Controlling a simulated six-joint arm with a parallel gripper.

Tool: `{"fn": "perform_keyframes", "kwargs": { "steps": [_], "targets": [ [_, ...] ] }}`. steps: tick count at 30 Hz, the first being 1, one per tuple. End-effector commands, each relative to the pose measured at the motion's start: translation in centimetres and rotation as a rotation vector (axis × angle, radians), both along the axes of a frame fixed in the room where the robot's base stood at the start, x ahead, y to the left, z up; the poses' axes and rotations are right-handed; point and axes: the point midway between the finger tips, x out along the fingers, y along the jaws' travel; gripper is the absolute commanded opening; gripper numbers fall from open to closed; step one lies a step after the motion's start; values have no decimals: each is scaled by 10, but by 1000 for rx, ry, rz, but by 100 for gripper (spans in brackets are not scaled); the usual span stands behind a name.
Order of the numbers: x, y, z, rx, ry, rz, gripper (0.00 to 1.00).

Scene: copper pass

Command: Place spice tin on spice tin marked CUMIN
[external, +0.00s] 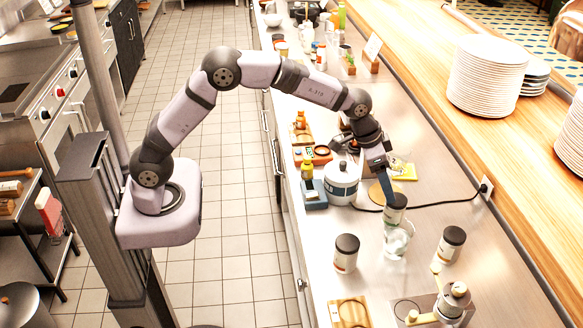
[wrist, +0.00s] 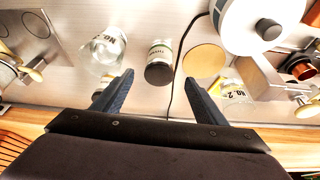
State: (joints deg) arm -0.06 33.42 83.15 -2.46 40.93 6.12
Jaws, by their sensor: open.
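My gripper (external: 388,190) points down over the counter, open, with its dark blue fingers apart. A spice tin (external: 395,209) with a black lid and pale label stands just below the fingers in the external view. In the wrist view my gripper (wrist: 159,78) has this tin (wrist: 160,54) ahead, between the two fingertips; I cannot tell whether they touch it. Two similar black-lidded tins stand nearer the camera, one on the left (external: 346,256) and one on the right (external: 451,247). No label can be read as CUMIN.
A glass jar (external: 397,243) stands close to the tin and also shows in the wrist view (wrist: 107,52). A white round cooker (external: 342,182), a tan disc (wrist: 204,61) and a black cord (external: 440,205) are nearby. Metal and wooden pieces (external: 350,313) lie in front.

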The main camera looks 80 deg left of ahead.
Motion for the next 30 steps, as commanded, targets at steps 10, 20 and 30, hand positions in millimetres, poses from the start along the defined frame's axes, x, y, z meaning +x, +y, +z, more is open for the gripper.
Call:
{"fn": "perform_keyframes", "kwargs": {
  "steps": [10,20,30],
  "targets": [
    [-4,0,4,0,3,1,66],
    [-79,1,-1,0,94,19,66],
    [-252,5,-27,6,283,55,66]
  ]
}}
